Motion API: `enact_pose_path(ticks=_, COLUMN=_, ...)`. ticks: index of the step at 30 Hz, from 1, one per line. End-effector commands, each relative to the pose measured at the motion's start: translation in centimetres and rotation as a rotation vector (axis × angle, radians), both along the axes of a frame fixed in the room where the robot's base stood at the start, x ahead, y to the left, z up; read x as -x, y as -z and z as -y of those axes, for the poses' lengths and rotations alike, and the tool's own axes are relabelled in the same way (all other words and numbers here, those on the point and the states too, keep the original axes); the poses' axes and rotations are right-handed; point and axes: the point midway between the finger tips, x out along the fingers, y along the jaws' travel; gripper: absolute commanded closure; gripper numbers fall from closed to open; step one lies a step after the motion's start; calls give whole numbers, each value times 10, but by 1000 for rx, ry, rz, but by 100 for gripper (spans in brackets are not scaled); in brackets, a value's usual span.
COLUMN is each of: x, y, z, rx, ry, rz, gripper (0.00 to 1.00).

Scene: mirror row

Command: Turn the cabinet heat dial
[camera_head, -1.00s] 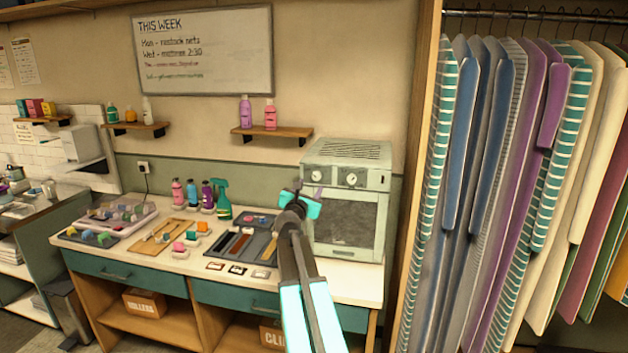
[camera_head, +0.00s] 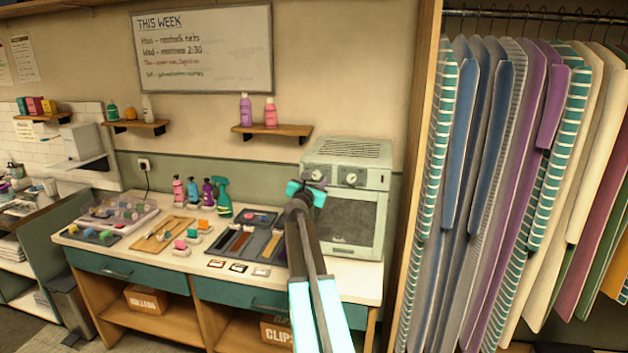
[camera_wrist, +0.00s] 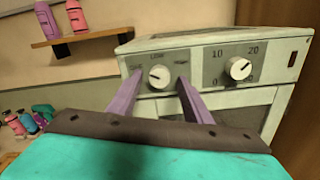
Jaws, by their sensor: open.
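The cabinet (camera_head: 345,200) is a pale grey-green box with a dark front door, standing at the right end of the counter. Two white dials sit on its top front panel. In the wrist view, the left dial (camera_wrist: 159,76) lies between the two purple fingers of my gripper (camera_wrist: 156,84), which is open. The fingers are on either side of that dial; I cannot tell whether they touch the panel. The right dial (camera_wrist: 238,68), marked 0, 10 and 20, is to the right of the fingers. In the head view my gripper (camera_head: 313,184) partly covers the left dial's area.
The counter (camera_head: 180,262) holds bottles, trays and small coloured blocks left of the cabinet. A shelf (camera_head: 272,131) with two bottles is on the wall above left. Hanging garments (camera_head: 500,170) fill the rack at the right, beyond a wooden upright (camera_head: 416,170).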

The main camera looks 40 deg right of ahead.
Motion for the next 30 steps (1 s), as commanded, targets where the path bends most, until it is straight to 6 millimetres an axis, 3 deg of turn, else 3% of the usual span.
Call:
enact_pose_path(ticks=8, x=0, y=0, z=0, rx=0, ry=0, rz=0, gripper=55)
enact_pose_path(ticks=16, x=0, y=0, z=0, rx=0, ry=0, rz=0, gripper=96)
enact_pose_path(ticks=30, x=0, y=3, z=0, rx=-36, ry=1, rz=58, gripper=96)
